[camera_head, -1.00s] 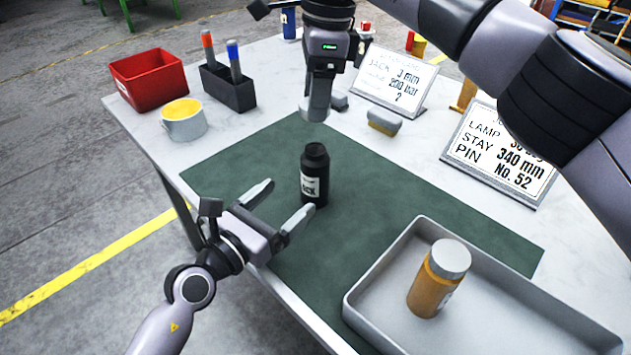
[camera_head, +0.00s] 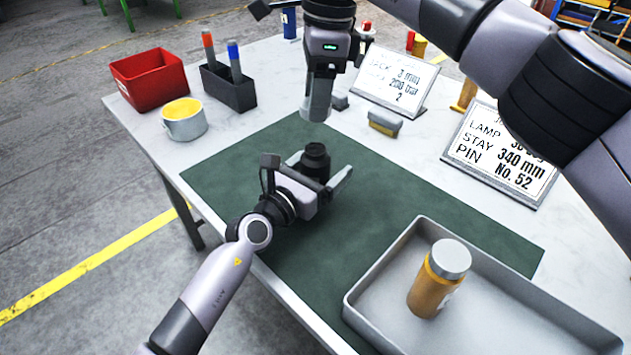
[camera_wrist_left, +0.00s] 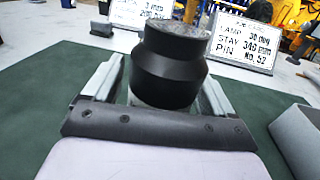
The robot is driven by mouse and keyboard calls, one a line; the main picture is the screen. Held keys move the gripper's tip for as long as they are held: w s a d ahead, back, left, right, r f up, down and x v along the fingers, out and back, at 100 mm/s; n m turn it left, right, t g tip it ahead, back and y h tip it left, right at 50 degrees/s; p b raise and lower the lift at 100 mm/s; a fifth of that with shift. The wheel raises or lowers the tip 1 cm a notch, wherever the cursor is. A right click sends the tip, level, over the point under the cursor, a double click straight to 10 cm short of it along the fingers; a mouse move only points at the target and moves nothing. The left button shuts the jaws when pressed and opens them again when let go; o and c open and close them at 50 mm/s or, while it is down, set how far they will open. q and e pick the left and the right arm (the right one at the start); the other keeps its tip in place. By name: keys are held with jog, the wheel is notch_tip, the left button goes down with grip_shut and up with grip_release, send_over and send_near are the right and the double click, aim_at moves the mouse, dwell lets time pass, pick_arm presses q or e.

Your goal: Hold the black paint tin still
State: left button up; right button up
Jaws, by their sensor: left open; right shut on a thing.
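The black paint tin (camera_head: 316,160) stands upright on the green mat (camera_head: 400,205). My left gripper (camera_head: 322,170) is open at the tin, low over the mat, with a finger on either side. In the left wrist view the black tin (camera_wrist_left: 168,65) is between the two fingers, close in front of the palm, and its label is not visible. Whether either finger touches it I cannot tell. My right gripper (camera_head: 317,108) points down above and behind the tin, apart from it. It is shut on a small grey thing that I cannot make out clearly.
A grey tray (camera_head: 365,290) with an orange jar (camera_head: 432,290) stands at the front right. A red bin (camera_head: 150,82), a cup of yellow paint (camera_head: 184,122) and a marker holder (camera_head: 230,90) stand back left. Two signs (camera_head: 395,80) (camera_head: 503,155) and a brush-like block (camera_head: 384,123) lie behind.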

pick_arm(q)
jog(key=c, duration=1.5)
pick_arm(e)
send_over(315, 149)
jog(key=shift+d+f, duration=0.15)
jog(key=shift+f, duration=2.35)
jog(key=shift+f, duration=0.1)
jog(key=shift+f, duration=0.75)
jog(key=shift+f, duration=0.6)
